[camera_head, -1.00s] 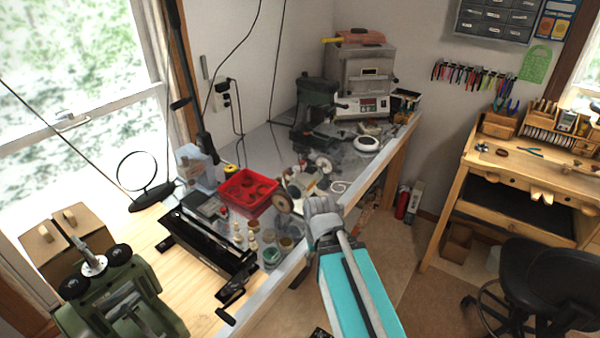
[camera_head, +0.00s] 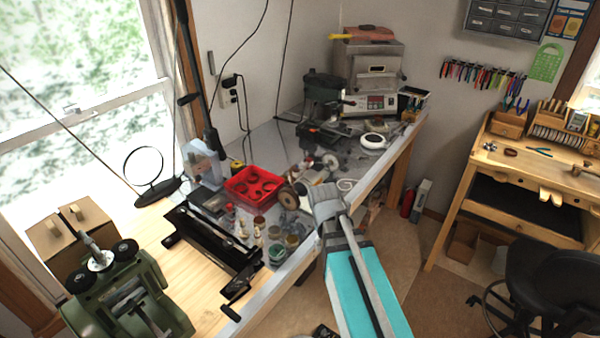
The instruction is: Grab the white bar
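I cannot clearly make out a white bar. A small pale piece (camera_head: 313,177) lies on the grey bench top behind the round polishing wheels, but its shape is too small to tell. My arm reaches up from the bottom of the view, and its grey end (camera_head: 327,203) is over the bench's front edge, just right of the wheels. My gripper's fingers cannot be made out there, so whether they are open or shut does not show. The arm end hides part of the bench behind it.
A red tray (camera_head: 254,187), small jars (camera_head: 275,252) and a black metal tool (camera_head: 212,245) crowd the bench left of my arm. A white round dish (camera_head: 373,141) and a small kiln (camera_head: 368,80) stand farther back. Open floor (camera_head: 425,245) lies to the right, before a black stool (camera_head: 545,270).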

